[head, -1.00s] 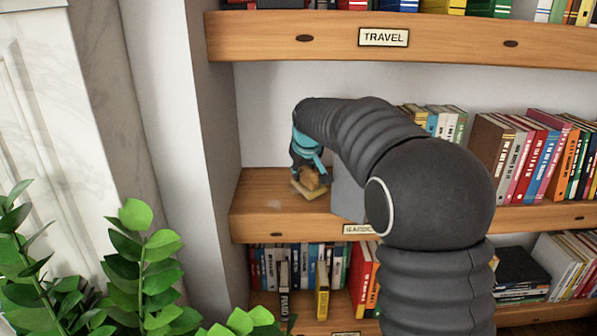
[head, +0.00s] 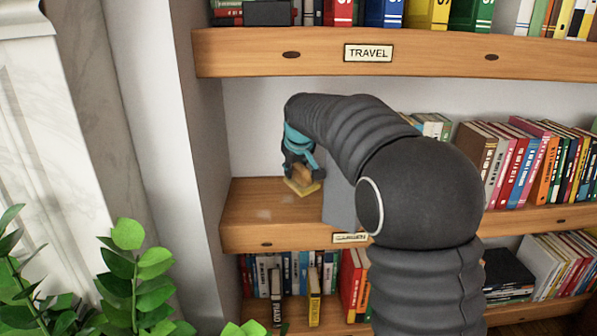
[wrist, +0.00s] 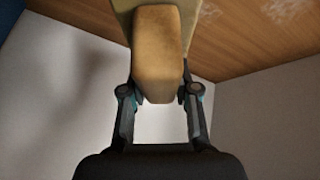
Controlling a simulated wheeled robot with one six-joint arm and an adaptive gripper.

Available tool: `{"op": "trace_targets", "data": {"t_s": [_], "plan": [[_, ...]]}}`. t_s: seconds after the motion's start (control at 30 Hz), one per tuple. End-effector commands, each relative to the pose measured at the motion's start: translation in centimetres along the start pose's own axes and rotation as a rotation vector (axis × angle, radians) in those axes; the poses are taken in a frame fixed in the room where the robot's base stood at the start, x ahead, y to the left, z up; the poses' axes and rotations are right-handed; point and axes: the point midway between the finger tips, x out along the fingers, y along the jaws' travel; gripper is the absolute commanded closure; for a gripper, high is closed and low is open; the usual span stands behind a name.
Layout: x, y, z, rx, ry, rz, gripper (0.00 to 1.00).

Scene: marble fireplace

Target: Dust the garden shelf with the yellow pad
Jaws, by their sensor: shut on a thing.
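The garden shelf (head: 246,202) is the middle wooden board, its label (head: 350,238) partly hidden by my arm. My gripper (head: 299,168) is over the left part of this shelf, pointing down, shut on the tan block-like grip of the yellow pad (head: 304,187). The wrist view shows the grip (wrist: 157,50) between the fingers, with the pad's flat base beyond it near the shelf wood (wrist: 245,40). I cannot tell whether the pad touches the board. Pale dusty patches (head: 264,213) lie on the board left of and in front of the pad; pale marks also show in the wrist view.
A grey upright panel (head: 340,204) stands just right of the pad. Books (head: 520,165) fill the shelf farther right. The travel shelf (head: 250,52) overhangs above, a white side wall (head: 204,120) closes the left, and a leafy plant (head: 130,270) is in front.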

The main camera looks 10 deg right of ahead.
Motion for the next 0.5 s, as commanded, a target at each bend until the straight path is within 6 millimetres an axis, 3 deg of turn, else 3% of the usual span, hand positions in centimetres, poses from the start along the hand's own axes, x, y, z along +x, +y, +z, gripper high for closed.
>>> {"op": "trace_targets", "data": {"t_s": [0.2,0.5], "plan": [[-1.6,0.4,-0.9,0.000,0.001,0.000,1.00],[-1.7,0.5,-1.0,0.001,0.001,0.000,1.00]]}}
